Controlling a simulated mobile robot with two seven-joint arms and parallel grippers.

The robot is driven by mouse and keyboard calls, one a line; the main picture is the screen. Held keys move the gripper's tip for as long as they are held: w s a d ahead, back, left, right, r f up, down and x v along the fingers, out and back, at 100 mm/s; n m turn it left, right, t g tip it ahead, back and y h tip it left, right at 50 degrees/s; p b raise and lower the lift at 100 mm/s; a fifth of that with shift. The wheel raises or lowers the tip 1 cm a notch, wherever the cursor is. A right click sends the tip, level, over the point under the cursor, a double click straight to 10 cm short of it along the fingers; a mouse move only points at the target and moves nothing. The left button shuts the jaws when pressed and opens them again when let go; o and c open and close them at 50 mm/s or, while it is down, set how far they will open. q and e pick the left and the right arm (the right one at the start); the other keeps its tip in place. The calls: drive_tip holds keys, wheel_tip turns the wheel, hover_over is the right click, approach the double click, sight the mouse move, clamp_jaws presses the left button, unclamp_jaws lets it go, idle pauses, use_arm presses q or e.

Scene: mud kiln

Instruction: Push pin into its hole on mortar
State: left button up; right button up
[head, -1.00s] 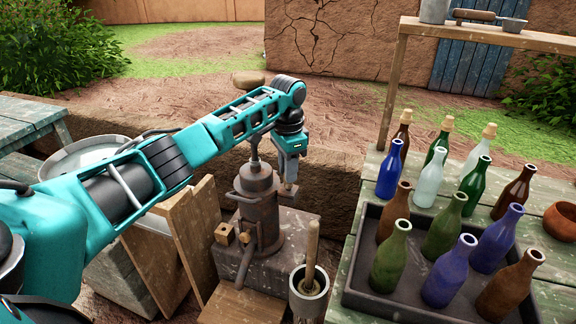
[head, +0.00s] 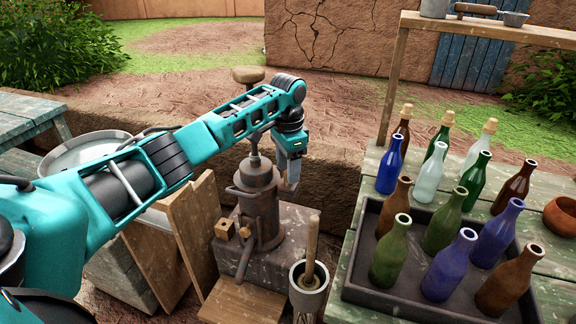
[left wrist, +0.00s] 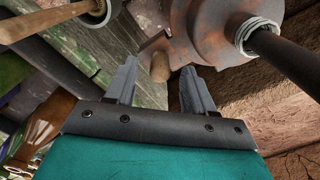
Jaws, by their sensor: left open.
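The mortar (head: 258,205) is a rusty, dark metal cylinder with a side tube, standing upright on a stone block. A rod with a rounded wooden knob rises from its top. In the left wrist view, the mortar's rusty body (left wrist: 208,32) lies beyond the fingers. A short wooden peg, seemingly the pin (left wrist: 160,67), shows between the fingertips, against the mortar's edge; I cannot tell how deep it sits. My left gripper (head: 292,186) hangs just right of the mortar, fingers down. It is open, and neither finger clearly touches the peg. My right gripper is not in view.
A grey cup (head: 309,298) with a wooden stick stands just right of the block. A dark tray (head: 372,292) of coloured bottles sits on the green table at right. Wooden boards (head: 200,235) lean left of the mortar. A low mud wall runs behind.

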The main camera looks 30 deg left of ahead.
use_arm(q)
wheel_tip(320, 180, up, 13)
drive_tip(key=shift+p, duration=0.3)
drive_tip(key=shift+s+f, duration=0.1)
drive_tip(key=shift+f, duration=0.05)
idle(0.5)
